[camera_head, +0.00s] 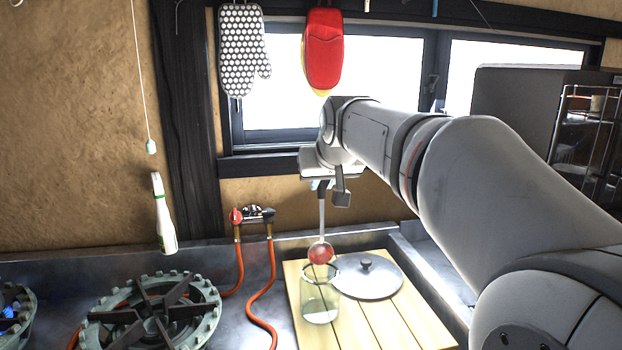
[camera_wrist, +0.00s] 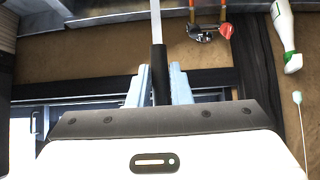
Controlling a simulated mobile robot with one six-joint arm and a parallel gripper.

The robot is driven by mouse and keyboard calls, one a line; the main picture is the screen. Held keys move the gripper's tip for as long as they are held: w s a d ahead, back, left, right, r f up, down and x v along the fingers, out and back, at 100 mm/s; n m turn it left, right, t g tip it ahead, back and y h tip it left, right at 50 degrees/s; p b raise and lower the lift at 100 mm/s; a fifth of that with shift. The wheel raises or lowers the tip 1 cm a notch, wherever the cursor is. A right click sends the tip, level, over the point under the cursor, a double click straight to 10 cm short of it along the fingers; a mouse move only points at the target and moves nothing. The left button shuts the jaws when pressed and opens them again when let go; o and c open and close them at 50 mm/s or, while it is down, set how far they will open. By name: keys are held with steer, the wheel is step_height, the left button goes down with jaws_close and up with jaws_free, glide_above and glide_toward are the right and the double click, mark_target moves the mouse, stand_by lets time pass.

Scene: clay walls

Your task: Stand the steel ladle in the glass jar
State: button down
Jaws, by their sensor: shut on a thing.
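The steel ladle (camera_head: 321,218) hangs nearly upright from my gripper (camera_head: 321,185), bowl end down. Its bowl shows reddish and sits at the mouth of the glass jar (camera_head: 320,304), overlapping the rim in the head view; whether it is inside or just above I cannot tell. The clear jar stands upright on a slatted wooden board. In the wrist view my gripper (camera_wrist: 160,84) is shut on the ladle's dark grip (camera_wrist: 159,70), and the pale shaft runs out of the top of the picture. The jar is not visible there.
A round grey lid (camera_head: 368,280) lies on the wooden board (camera_head: 418,318), right beside the jar. Red hoses (camera_head: 272,285) and a burner (camera_head: 150,318) are to the left. A white bottle (camera_head: 163,220) stands behind the burner. Mitts hang by the window.

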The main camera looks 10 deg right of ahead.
mark_target(322, 217)
steer(key=shift+f+b, duration=3.15)
steer(key=shift+f, duration=0.95)
steer(key=c, duration=1.2)
jaws_free()
steer(key=shift+c, duration=0.2)
steer(key=p+v, duration=0.1)
steer(key=v, duration=0.6)
steer(key=shift+s+r, duration=0.25)
steer(key=shift+s, duration=0.05)
steer(key=shift+s, duration=0.1)
